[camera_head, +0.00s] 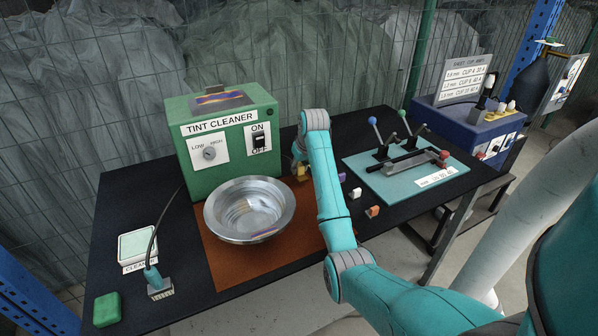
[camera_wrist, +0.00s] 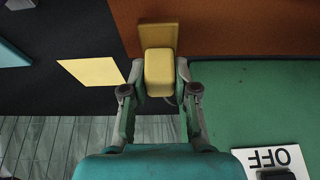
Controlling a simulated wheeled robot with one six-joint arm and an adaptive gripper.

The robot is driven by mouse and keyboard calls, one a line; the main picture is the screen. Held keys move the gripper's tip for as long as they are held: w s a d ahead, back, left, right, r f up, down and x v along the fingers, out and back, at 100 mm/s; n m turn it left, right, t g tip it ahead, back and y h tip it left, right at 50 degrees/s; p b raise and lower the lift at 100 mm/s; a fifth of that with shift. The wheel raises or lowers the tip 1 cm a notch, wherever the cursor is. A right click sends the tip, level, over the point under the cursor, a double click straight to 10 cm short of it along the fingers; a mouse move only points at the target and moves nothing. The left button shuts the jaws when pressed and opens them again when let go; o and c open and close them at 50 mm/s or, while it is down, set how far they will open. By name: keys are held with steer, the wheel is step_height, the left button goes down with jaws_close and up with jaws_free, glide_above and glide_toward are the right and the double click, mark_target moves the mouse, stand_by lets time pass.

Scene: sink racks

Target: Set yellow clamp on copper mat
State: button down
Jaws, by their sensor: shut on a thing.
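The yellow clamp (camera_wrist: 158,68) is between the fingers of my gripper (camera_wrist: 160,84) in the wrist view. My gripper is shut on it. In the head view a bit of the yellow clamp (camera_head: 302,172) shows beside my wrist, at the right of the green machine; my arm hides part of the area. The copper mat (camera_head: 232,274) lies flat on the black table under a metal bowl. In the wrist view the copper mat (camera_wrist: 235,28) shows behind the clamp, whose far end overlaps it. I cannot tell if they touch.
The metal bowl (camera_head: 249,211) covers much of the mat. The green tint cleaner (camera_head: 226,140) stands close behind. Small blocks (camera_head: 372,211) lie right of my arm, near a teal board (camera_head: 400,186) with levers. A brush (camera_head: 158,284) and green block (camera_head: 107,309) are at left.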

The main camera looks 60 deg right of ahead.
steer(key=shift+f, duration=0.8)
steer(key=c, duration=0.9)
jaws_free()
steer(key=shift+f, duration=0.15)
